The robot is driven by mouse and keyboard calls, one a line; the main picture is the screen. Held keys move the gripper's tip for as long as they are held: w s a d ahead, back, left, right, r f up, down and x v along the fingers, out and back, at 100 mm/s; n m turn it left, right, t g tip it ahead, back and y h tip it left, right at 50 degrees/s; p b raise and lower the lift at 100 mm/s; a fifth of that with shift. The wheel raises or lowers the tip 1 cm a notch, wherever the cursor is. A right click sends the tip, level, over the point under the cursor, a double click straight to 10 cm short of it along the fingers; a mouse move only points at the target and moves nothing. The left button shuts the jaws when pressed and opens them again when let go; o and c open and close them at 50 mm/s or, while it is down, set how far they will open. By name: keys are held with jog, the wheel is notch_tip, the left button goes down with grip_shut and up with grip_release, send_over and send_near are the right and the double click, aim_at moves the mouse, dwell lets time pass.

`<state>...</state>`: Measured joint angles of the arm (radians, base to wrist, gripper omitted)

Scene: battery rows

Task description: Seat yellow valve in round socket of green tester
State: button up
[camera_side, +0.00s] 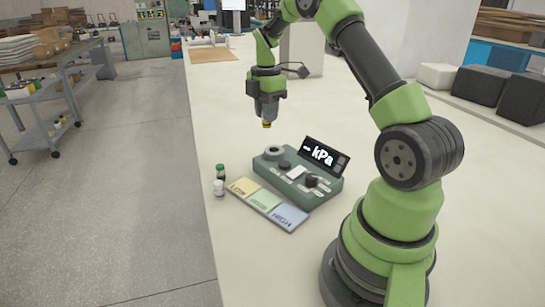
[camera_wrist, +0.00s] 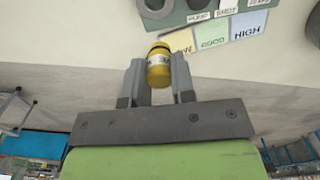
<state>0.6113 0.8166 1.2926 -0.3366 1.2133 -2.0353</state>
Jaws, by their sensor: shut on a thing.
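The yellow valve (camera_side: 267,124) is a small cylinder with a dark band and a pale label, held between the fingers of my gripper (camera_side: 266,116). In the wrist view the valve (camera_wrist: 159,68) sits between the two grey fingertips of my gripper (camera_wrist: 158,75). The green tester (camera_side: 325,192) lies flat on the table below and nearer the side camera. Its round socket (camera_side: 273,152), a grey ring, is at its far left corner. In the wrist view the ring (camera_wrist: 157,8) is partly cut off at the top edge. The valve is in the air, apart from the tester.
A tilted kPa display (camera_side: 325,156) stands at the tester's back. A card strip (camera_side: 264,203) in yellow, green and blue lies in front of it. A green-bodied vial (camera_side: 220,172) and a white one (camera_side: 218,188) stand at the left.

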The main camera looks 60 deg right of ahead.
jog(key=shift+m, duration=0.9)
jog(key=f, duration=0.3)
jog(key=d+f, duration=0.1)
jog(key=f, duration=0.2)
jog(key=s+d+f, duration=0.1)
jog(key=f, duration=0.2)
jog(key=shift+d+f, duration=0.2)
jog(key=shift+f, duration=0.15)
jog(key=o, duration=0.9)
